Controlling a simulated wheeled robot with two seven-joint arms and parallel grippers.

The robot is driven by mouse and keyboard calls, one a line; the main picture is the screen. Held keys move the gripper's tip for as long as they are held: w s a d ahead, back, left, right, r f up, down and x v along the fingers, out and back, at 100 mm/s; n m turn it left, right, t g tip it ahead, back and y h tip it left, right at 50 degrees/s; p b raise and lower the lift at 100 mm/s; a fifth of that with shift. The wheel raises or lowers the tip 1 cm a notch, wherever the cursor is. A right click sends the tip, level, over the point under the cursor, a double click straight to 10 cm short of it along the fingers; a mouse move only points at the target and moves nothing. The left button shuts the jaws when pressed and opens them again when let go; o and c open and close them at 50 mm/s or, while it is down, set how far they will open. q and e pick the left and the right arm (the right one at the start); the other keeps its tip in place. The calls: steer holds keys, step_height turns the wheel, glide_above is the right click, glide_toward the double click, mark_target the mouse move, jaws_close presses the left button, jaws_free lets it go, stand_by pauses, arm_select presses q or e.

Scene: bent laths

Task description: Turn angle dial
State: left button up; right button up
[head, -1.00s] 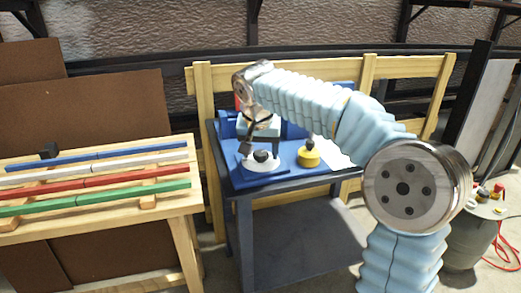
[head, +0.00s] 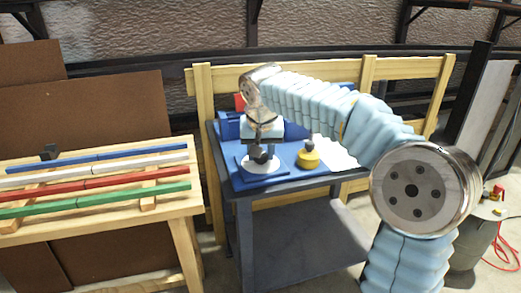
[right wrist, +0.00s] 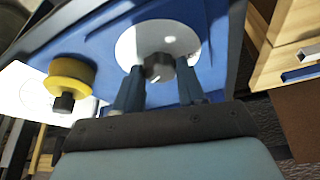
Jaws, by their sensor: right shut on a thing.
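The angle dial is a white disc (head: 252,168) with a dark grey knob, on a blue base on the dark table. In the right wrist view the white disc (right wrist: 150,38) carries the grey knob (right wrist: 159,68) between my two fingers. My right gripper (head: 260,152) points down over the dial and is shut on the knob. It also shows in the right wrist view (right wrist: 158,80), with a finger on each side of the knob. Any marks on the disc are too small or blurred to read. My left gripper is not in view.
A yellow knob-like part with a dark top (head: 309,158) stands close right of the dial, and a white sheet (head: 338,153) lies beyond it. A wooden bench (head: 120,207) with blue, white, red and green laths stands left. A wooden rail (head: 408,68) runs behind the table.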

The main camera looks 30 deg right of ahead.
steer(key=n, duration=0.1)
steer(key=n+y+p, duration=0.1)
steer(key=n, duration=0.1)
steer(key=n+y+p, duration=0.1)
steer(key=n, duration=0.1)
steer(key=shift+d+r, duration=0.15)
steer(key=shift+d, duration=0.1)
steer(key=n+y+p, duration=0.1)
steer(key=n, duration=0.2)
steer(key=shift+d, duration=0.1)
steer(key=n+p, duration=0.1)
steer(key=n, duration=0.1)
steer(key=n+y+p, duration=0.1)
steer(key=n, duration=0.1)
steer(key=shift+d+y, duration=0.15)
steer(key=shift+y, duration=0.15)
steer(key=shift+w+n+g+y+p, duration=0.1)
steer(key=shift+n+g+y+p, duration=0.5)
steer(key=shift+n, duration=1.5)
steer(key=o, duration=1.1)
steer(key=shift+c, duration=0.2)
